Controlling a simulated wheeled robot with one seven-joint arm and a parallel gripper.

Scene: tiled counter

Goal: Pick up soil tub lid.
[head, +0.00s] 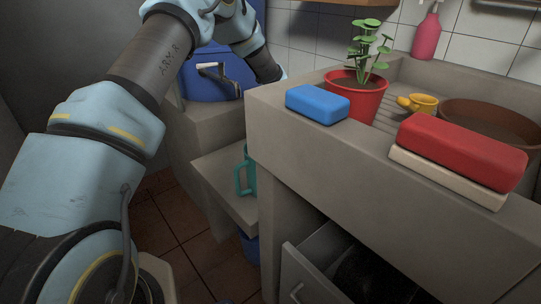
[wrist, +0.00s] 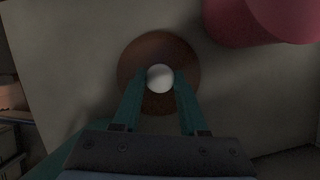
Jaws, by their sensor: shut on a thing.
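The lid (wrist: 134,58) is a round brown disc with a white knob (wrist: 160,72), seen from above in the wrist view. I take it to be the soil tub lid. My gripper (wrist: 160,80) is over the disc, with its two teal fingers shut on the knob from left and right. The disc is over a pale grey surface; I cannot tell whether it touches it. The head view shows neither the lid nor my gripper's fingers; my arm reaches to the back there.
A pink-red rounded object (wrist: 250,25) stands close right of the lid. In the head view, a large blue container (head: 212,88) is near my arm. The counter holds a blue block (head: 318,104), potted plant (head: 353,98) and red block (head: 462,148). A drawer (head: 312,280) hangs open below.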

